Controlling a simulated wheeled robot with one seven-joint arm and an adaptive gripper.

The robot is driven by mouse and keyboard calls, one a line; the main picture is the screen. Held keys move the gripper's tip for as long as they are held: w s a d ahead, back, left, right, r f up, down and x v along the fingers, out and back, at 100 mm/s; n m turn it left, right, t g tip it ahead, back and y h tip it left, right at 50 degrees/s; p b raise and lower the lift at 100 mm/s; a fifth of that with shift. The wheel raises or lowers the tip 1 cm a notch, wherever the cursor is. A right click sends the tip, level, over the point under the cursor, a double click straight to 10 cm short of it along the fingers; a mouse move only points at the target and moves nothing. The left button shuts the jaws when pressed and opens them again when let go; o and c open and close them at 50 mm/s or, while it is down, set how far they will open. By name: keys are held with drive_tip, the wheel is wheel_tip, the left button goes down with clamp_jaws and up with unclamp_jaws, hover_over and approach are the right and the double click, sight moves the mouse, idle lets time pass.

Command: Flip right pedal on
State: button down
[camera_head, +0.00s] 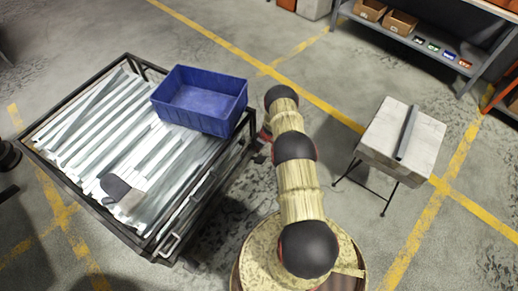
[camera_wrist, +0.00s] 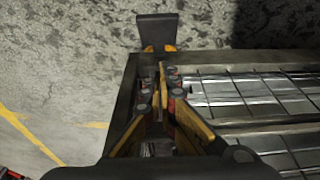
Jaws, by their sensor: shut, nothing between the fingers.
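A dark, flat pedal (camera_wrist: 157,28) with yellow at its base sticks out past the corner of the black cart frame (camera_wrist: 128,90) in the wrist view. I take it for the right pedal, but I cannot tell whether it is on or off. My gripper (camera_wrist: 162,72) is shut and empty, with its fingertips just short of the pedal's base and over the frame edge. I cannot tell whether they touch anything. In the head view the pedal cannot be made out, and my arm reaches to the right side of the cart (camera_head: 95,221).
The cart carries long galvanized brackets (camera_head: 105,125) and a blue bin (camera_head: 205,105) at its back right corner. A small stand (camera_head: 375,135) with a grey bracket (camera_head: 407,132) on it is at the right. A shelf (camera_head: 440,55) is at the back. Concrete floor is clear between.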

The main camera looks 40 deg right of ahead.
sight(257, 159)
drive_tip(key=b+x, duration=0.1)
drive_tip(key=x, duration=0.2)
drive_tip(key=shift+f, duration=0.35)
drive_tip(key=shift+s+d+f+b, duration=0.1)
drive_tip(key=shift+s+f+b, duration=0.25)
drive_tip(key=shift+f, duration=0.15)
drive_tip(key=shift+s+d+f+b, duration=0.1)
drive_tip(key=shift+s+f+b, duration=0.1)
drive_tip(key=shift+f+b, duration=0.25)
drive_tip(key=shift+s+d+f, duration=0.1)
drive_tip(key=shift+s+f, duration=0.2)
drive_tip(key=shift+f, duration=0.25)
drive_tip(key=shift+s+r+p, duration=0.1)
drive_tip(key=shift+p, duration=0.4)
drive_tip(key=shift+s, duration=0.1)
